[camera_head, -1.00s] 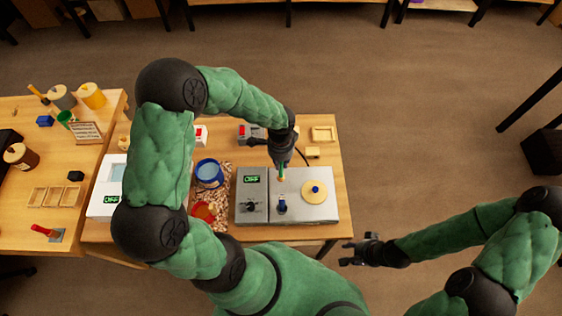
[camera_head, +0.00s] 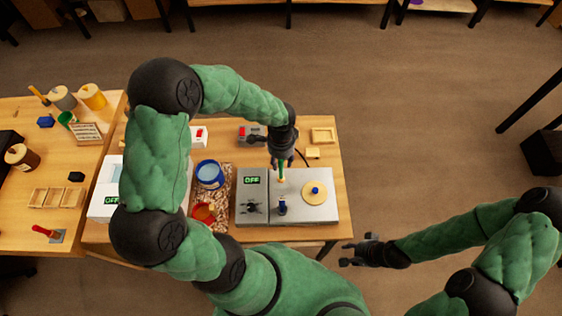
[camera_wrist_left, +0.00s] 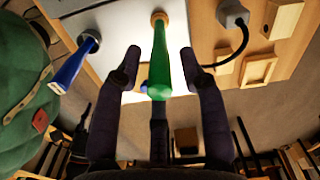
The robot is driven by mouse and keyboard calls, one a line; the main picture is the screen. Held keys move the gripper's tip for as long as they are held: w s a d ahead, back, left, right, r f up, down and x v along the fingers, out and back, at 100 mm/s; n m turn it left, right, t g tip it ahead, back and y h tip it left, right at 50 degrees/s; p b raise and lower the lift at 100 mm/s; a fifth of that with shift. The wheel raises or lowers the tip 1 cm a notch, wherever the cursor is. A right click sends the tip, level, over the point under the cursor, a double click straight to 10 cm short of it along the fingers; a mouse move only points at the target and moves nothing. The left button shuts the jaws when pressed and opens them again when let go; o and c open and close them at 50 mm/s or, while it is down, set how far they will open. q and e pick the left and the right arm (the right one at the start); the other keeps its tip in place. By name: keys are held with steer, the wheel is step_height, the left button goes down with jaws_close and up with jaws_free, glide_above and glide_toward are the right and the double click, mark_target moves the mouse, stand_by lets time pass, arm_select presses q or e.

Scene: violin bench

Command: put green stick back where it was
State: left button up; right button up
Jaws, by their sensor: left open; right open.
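The green stick (camera_head: 282,170) stands upright on the left part of the grey metal plate (camera_head: 320,210), its foot at a small orange-tan spot. In the left wrist view the green stick (camera_wrist_left: 160,60) runs between my two fingers, with a visible gap on each side. My left gripper (camera_head: 281,163) is open around or just above the stick's upper part; it also shows in the wrist view (camera_wrist_left: 160,57). My right gripper (camera_head: 360,250) is open and empty, off the bench's front right edge.
A blue-handled lever (camera_head: 282,207) stands in front of the stick. A round yellow disc (camera_head: 315,194) with a blue knob lies to its right. A control box with an "OFF" display (camera_head: 252,195) is to its left. A blue pot (camera_head: 209,174) stands further left.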

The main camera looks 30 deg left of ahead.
arm_select(q)
step_height(320, 180, up, 10)
steer(key=shift+r+p, duration=0.1)
steer(key=shift+p, duration=0.55)
steer(key=shift+s, duration=0.1)
